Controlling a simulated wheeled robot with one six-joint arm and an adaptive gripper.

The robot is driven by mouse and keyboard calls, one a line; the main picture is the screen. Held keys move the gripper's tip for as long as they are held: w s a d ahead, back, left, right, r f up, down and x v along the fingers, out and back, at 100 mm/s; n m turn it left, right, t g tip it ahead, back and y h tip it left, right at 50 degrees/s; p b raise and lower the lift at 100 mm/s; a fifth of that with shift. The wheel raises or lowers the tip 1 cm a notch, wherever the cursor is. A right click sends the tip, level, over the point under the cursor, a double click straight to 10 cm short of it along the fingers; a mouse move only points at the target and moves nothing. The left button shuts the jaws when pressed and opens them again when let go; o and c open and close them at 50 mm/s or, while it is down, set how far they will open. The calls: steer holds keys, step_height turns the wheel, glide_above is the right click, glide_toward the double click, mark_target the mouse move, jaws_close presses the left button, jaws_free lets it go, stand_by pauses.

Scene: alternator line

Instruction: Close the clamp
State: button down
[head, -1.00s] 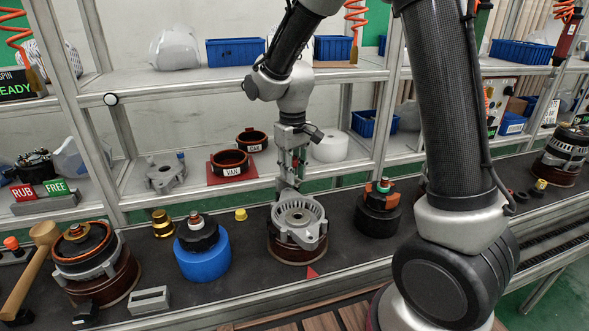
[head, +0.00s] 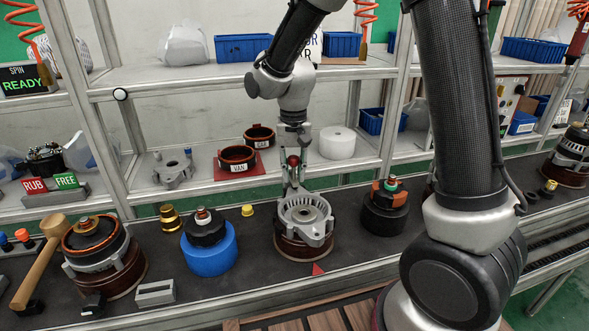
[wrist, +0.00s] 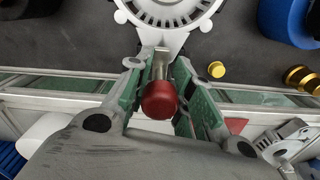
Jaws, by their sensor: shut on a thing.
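The clamp's red knob (wrist: 160,100) sits on a metal lever (wrist: 161,62) between the two fingers of my gripper (wrist: 156,88) in the wrist view. In the head view the red knob (head: 293,160) stands up just behind the grey alternator housing (head: 305,220), with my gripper (head: 292,176) around it. My gripper is shut on the clamp handle. The housing sits on a dark red round base (head: 302,249). The clamp's foot and pressing tip are mostly hidden by the housing and the fingers.
A blue round stand (head: 209,257) with a black part is left of the housing. A black part with an orange top (head: 385,212) is on the right. A small yellow cap (head: 247,210) lies close by. Shelves with the VAN pot (head: 238,158) rise behind.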

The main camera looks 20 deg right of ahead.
steer(key=c, duration=1.4)
jaws_free()
steer(key=shift+c, duration=0.2)
steer(key=shift+r, duration=0.1)
step_height(320, 180, up, 12)
steer(key=shift+f, duration=0.1)
steer(key=shift+n, duration=0.3)
